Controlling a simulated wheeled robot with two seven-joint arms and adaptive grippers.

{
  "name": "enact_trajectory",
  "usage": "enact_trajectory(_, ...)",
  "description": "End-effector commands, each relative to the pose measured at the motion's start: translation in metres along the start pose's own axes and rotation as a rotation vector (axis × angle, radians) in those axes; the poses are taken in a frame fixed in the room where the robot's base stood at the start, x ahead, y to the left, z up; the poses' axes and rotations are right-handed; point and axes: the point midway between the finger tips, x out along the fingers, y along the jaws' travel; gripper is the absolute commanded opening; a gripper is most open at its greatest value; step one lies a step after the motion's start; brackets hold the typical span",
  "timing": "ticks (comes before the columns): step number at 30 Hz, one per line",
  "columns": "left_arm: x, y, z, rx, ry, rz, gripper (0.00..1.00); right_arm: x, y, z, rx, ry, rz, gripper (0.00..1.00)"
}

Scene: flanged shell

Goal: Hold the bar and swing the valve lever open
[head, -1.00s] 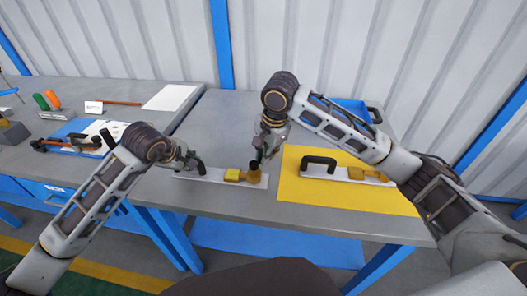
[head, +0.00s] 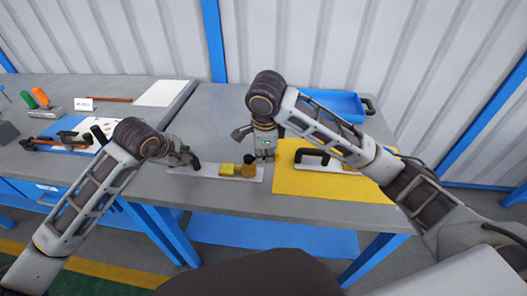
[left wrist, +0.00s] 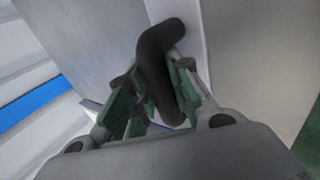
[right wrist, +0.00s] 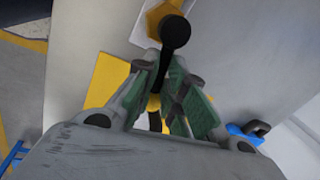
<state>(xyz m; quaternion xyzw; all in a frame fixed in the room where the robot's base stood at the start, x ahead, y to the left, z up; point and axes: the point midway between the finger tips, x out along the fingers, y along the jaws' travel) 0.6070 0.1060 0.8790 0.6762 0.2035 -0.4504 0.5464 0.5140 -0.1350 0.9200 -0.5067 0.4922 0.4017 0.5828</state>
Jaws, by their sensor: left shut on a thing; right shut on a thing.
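A pale flat plate (head: 212,171) lies on the grey bench. It bears a black bar handle (left wrist: 152,62) at its left end and a yellow valve (head: 226,170) towards its right end. My left gripper (head: 190,160) is shut on the bar, with its green pads on both sides of it. My right gripper (head: 264,157) is at the right end of the plate. In the right wrist view it is shut on a black lever (right wrist: 175,38), whose rounded end lies over the yellow valve body. In the head view the gripper mostly hides the lever.
A yellow mat (head: 300,186) to the right bears a similar plate with a black handle (head: 312,154), partly hidden by my right arm. A blue tray (head: 338,105) stands behind. Tools and a white sheet (head: 164,93) lie on the left bench. The bench front is clear.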

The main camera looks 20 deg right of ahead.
Motion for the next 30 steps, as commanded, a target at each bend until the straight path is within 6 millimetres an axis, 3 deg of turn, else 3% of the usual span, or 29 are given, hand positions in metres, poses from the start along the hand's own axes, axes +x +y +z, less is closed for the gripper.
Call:
enact_trajectory(1,0.0015,-0.0014,-0.0079,-0.003,0.018,-0.006,0.0,-0.0011,-0.0008,-0.0041,0.025,0.015,-0.003,0.0)
enact_trajectory(24,0.0015,-0.0012,-0.0099,-0.007,0.021,-0.007,0.0,-0.002,0.0037,-0.0035,0.112,0.031,-0.002,0.0)
enact_trajectory(25,0.0015,-0.0012,-0.0099,-0.007,0.021,-0.007,0.0,-0.002,0.0037,-0.0035,0.111,0.031,-0.002,0.16)
enact_trajectory(30,0.0015,-0.0012,-0.0092,-0.006,0.019,-0.006,0.0,-0.0015,0.0041,-0.0032,0.11,0.031,-0.001,0.34)
